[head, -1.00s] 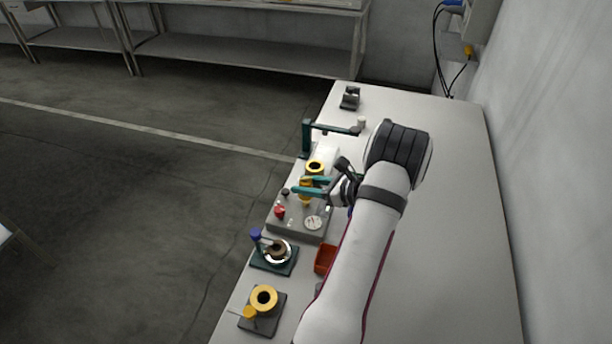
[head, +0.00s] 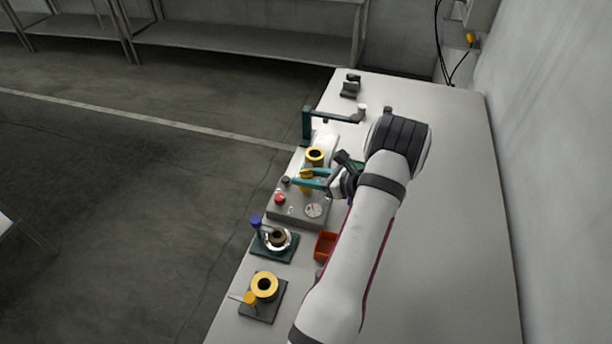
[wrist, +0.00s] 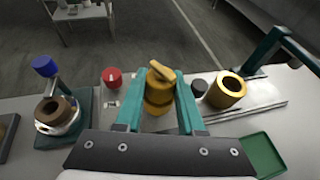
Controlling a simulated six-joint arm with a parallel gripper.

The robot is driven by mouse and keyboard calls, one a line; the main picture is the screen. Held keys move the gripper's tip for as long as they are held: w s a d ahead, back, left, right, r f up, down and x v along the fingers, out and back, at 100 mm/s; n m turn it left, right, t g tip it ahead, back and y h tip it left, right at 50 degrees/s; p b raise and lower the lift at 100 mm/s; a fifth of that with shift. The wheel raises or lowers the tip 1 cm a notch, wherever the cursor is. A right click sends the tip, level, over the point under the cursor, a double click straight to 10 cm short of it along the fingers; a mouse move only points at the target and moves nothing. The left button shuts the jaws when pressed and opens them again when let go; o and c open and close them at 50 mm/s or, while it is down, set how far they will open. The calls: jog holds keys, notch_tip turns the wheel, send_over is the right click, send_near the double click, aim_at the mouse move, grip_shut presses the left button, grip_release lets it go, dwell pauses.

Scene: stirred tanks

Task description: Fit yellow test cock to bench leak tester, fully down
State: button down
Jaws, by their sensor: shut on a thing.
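The yellow test cock (wrist: 159,90) is upright between the two teal fingers of my gripper (wrist: 160,84), which is shut on it. Its yellow handle bar is tilted on top. In the head view the cock (head: 305,184) is over the grey bench leak tester (head: 288,211), between the black knob and the fingers of my gripper (head: 311,178).
A yellow ring (head: 315,155) stands behind the cock, with a teal clamp arm (head: 330,116) beyond. In front are a dark stand with a blue-topped post (head: 257,222), a red bin (head: 325,246) and another yellow ring (head: 264,286). The bench's right side is clear.

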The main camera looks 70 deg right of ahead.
jog(key=shift+f, duration=1.25)
dwell(1.2)
grip_release()
dwell(0.6)
jog(key=shift+r, duration=0.1)
jog(key=shift+r, duration=3.9)
jog(key=shift+w, duration=0.1)
